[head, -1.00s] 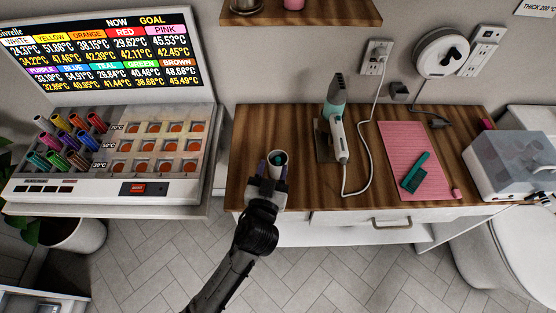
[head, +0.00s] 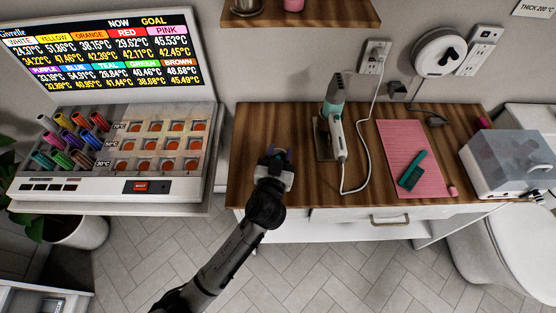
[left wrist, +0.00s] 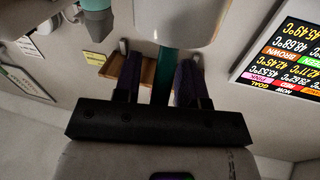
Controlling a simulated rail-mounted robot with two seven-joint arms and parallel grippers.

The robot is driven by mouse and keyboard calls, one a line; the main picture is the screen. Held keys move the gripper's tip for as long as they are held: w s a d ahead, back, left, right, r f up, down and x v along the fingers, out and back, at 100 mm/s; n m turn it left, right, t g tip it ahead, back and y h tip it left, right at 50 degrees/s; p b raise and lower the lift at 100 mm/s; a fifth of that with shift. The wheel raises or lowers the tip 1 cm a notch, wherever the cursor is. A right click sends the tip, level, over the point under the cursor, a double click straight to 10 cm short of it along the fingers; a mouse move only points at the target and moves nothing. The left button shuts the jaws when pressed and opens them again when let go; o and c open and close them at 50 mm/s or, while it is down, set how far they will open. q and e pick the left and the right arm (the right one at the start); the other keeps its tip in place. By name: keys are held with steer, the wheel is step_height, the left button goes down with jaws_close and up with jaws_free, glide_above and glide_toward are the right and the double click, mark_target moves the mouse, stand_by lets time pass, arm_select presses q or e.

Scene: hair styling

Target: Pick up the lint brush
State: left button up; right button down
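A teal handle (left wrist: 164,72) stands out of a white cup (left wrist: 176,18) in the left wrist view, which is upside down. It lies between the two dark fingers of my left gripper (left wrist: 160,80), with a visible gap on the left finger's side. The gripper is open around it. In the head view my left gripper (head: 274,160) is over the cup's place at the front left of the wooden counter and hides most of it. A green brush (head: 413,172) lies on a pink mat (head: 398,140). I cannot tell which is the lint brush. My right gripper is not in view.
A teal and white styling tool (head: 334,120) with a cable stands right of my gripper. A lidded clear box (head: 512,165) is at the counter's right end. A tray with colored rollers and a screen (head: 100,50) stands left. A shelf (head: 300,12) is above.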

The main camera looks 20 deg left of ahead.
arm_select(q)
jaws_close()
